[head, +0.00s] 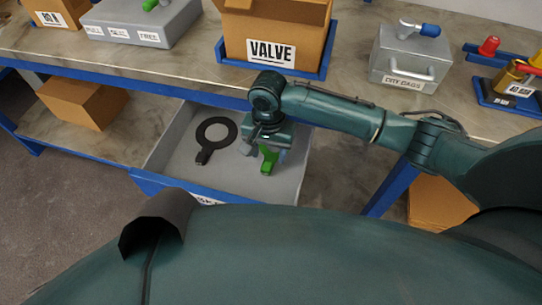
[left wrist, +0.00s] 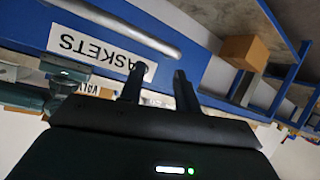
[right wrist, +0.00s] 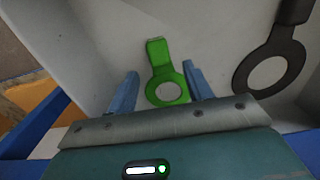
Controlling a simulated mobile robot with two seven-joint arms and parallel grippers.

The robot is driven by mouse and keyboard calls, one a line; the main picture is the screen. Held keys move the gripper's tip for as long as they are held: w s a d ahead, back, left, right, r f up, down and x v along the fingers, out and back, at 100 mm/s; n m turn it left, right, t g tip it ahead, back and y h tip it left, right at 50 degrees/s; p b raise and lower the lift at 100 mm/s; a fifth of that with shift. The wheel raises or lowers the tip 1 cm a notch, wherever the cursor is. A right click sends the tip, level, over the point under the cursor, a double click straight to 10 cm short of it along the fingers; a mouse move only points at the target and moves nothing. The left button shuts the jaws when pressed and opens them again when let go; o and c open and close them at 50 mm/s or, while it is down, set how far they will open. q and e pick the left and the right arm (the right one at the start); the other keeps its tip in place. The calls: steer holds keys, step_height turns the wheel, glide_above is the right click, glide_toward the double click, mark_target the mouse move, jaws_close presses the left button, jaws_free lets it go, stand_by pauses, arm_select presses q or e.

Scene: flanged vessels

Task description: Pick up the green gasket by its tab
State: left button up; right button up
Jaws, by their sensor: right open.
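The green gasket (right wrist: 158,72) lies in the grey drawer (right wrist: 85,45). In the right wrist view its ring shows between the fingertips and its tab points up the picture, past them. In the head view the green gasket (head: 268,163) shows only partly, under my right gripper (head: 263,148). My right gripper (right wrist: 161,88) is open and empty, with one finger on each side of the ring; I cannot tell its exact height above the gasket. My left gripper (left wrist: 157,84) is open and empty in front of the drawer's GASKETS label (left wrist: 95,57).
A black gasket (head: 214,136) lies in the drawer left of the green one. The workbench (head: 190,65) edge runs above the drawer's back, with a VALVE box (head: 270,50) on it. A cardboard box (head: 85,102) stands on the lower shelf at the left.

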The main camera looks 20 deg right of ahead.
steer(key=shift+f, duration=1.5)
steer(key=shift+c, duration=0.3)
steer(key=c, duration=0.8)
steer(key=shift+r, duration=0.2)
